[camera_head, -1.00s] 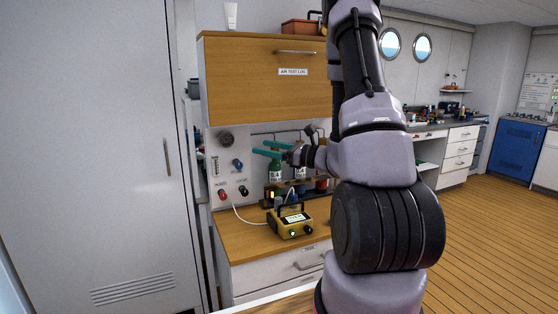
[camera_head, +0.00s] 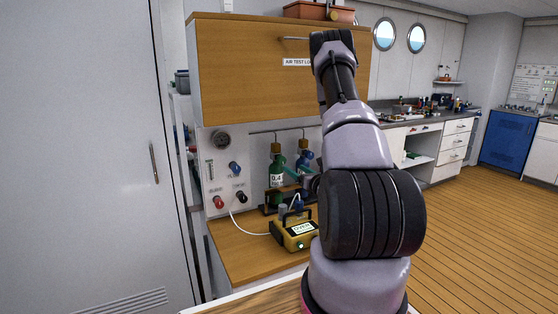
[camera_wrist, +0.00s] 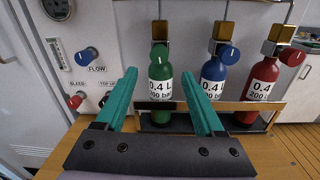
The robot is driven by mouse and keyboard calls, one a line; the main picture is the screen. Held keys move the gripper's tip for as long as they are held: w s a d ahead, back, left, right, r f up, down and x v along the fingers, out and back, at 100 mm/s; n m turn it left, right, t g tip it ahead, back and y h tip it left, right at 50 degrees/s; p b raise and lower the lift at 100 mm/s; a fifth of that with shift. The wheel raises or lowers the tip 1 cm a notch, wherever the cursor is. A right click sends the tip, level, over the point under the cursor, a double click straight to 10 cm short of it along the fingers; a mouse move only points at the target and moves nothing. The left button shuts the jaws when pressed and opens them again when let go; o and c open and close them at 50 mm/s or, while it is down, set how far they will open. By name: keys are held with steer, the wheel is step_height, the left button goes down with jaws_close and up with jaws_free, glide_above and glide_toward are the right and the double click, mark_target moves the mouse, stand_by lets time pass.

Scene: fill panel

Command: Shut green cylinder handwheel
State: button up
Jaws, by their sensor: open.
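The green cylinder (camera_wrist: 159,90) stands upright in a rack in the wrist view, labelled 0.4 L. Its green handwheel (camera_wrist: 159,53) is on the valve at its top, with a pale mark on it. The cylinder also shows in the head view (camera_head: 277,174). My gripper (camera_wrist: 158,77) has two teal fingers spread apart and empty. In the wrist view the fingers flank the green cylinder's body, with the handwheel above the tips; whether they touch anything I cannot tell. In the head view my arm hides most of the gripper.
A blue cylinder (camera_wrist: 213,85) and a red cylinder (camera_wrist: 262,85) stand to the right in the same rack. A panel with flow (camera_wrist: 88,56) and bleed (camera_wrist: 75,100) knobs is at left. A yellow meter (camera_head: 295,231) sits on the counter under a wooden cabinet (camera_head: 250,80).

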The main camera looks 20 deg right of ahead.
mark_target(283, 161)
steer(key=w, duration=0.7)
steer(key=w+a, duration=0.1)
steer(key=w, duration=0.2)
steer(key=shift+w, duration=0.15)
jaws_close()
